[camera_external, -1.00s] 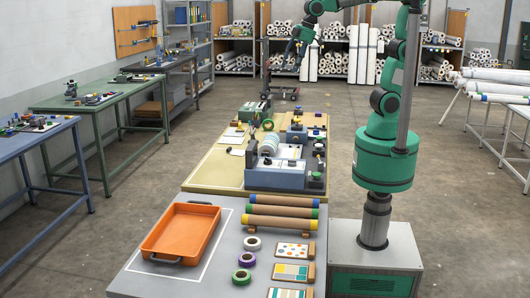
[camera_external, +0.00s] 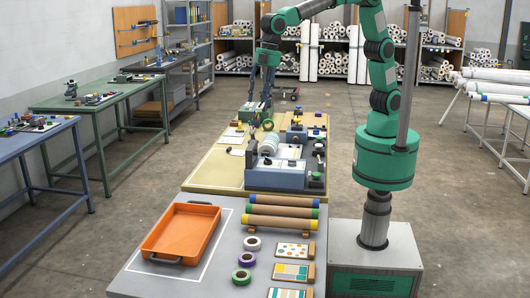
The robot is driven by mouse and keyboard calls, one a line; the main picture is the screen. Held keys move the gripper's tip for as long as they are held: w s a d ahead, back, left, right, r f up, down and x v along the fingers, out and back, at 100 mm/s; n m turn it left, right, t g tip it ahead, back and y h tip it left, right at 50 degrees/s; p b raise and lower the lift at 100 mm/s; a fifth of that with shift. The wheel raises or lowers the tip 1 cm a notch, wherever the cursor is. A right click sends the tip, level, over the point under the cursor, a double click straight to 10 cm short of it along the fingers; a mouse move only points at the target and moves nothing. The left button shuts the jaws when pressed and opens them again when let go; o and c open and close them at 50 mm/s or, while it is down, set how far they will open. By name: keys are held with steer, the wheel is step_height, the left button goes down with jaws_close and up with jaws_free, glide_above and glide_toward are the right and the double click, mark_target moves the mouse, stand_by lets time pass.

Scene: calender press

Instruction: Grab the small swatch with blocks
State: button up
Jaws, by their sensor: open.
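Three small flat swatches lie in a column at the front right of the grey table. The middle swatch (camera_external: 291,272) bears coloured blocks. The front swatch (camera_external: 288,293) also bears coloured blocks and is partly cut off by the picture's lower edge. The back swatch (camera_external: 292,250) has dots. My gripper (camera_external: 261,99) is small and far off, hanging pointing down near the far end of the tables, well away from the swatches. It is open and I see nothing held in it.
The grey table (camera_external: 222,279) also holds an orange tray (camera_external: 185,232), several tape rolls (camera_external: 246,259) and brown rolls (camera_external: 284,211). A calender press (camera_external: 275,176) stands on the table behind. My arm reaches over from the right.

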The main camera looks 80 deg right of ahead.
steer(key=s+a+f+n, duration=0.2)
steer(key=a+f, duration=0.4)
steer(key=a, duration=0.7)
steer(key=n+g+h+p, duration=0.1)
steer(key=n+g+h, duration=0.1)
steer(key=n, duration=0.4)
glide_above(310, 270)
step_height(310, 270, down, 26)
steer(key=shift+s+d+f, duration=0.1)
steer(key=shift+d, duration=0.05)
steer(key=shift+f, duration=4.3)
steer(key=shift+f, duration=0.1)
steer(key=shift+f+b, duration=0.35)
steer(key=shift+f, duration=2.15)
